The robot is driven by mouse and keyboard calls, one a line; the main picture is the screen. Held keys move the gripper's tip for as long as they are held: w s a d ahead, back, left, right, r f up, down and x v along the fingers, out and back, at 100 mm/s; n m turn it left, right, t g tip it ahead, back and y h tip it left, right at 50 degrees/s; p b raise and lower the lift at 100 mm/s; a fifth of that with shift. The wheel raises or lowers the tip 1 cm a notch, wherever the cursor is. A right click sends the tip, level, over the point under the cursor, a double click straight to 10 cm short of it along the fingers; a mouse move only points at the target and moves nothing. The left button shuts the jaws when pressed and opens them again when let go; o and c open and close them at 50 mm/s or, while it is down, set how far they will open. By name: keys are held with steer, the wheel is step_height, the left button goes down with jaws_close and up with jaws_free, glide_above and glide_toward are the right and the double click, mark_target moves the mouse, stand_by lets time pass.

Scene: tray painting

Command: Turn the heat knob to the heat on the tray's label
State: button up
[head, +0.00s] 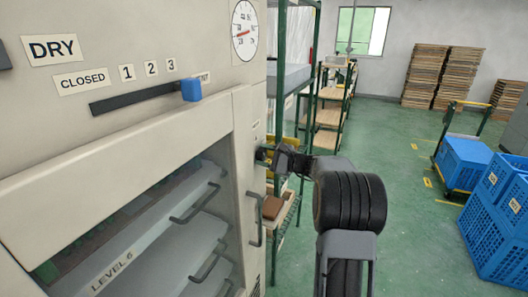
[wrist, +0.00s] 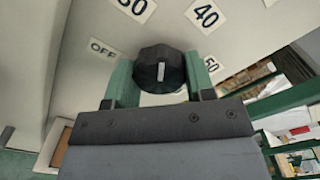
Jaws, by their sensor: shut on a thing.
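The black heat knob (wrist: 150,60) sits between the two green fingers of my gripper (wrist: 160,82), which is shut on it. A short white mark on the knob's face stands nearly upright, between the OFF label (wrist: 103,47) and the 40 label (wrist: 206,16). Another number label at the top edge is cut off, and a 50 label (wrist: 212,63) is at the right, partly hidden by a finger. In the head view, my gripper (head: 268,154) is at the dryer's right edge, and the knob cannot be made out there. No heat label on a tray is readable.
A round dial (head: 244,31) is above. Green-framed shelves (head: 325,115) stand behind; blue crates (head: 495,225) are at the right. Green floor between is clear.

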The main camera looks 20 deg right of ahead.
steer(key=m+p, duration=0.3)
steer(key=m, duration=0.1)
steer(key=shift+r, duration=0.1)
steer(key=shift+f+m+p, duration=0.2)
steer(key=shift+m+p, duration=0.8)
steer(key=shift+m, duration=0.4)
steer(key=o, duration=0.9)
steer(key=b+v, duration=0.2)
steer(key=v, duration=1.2)
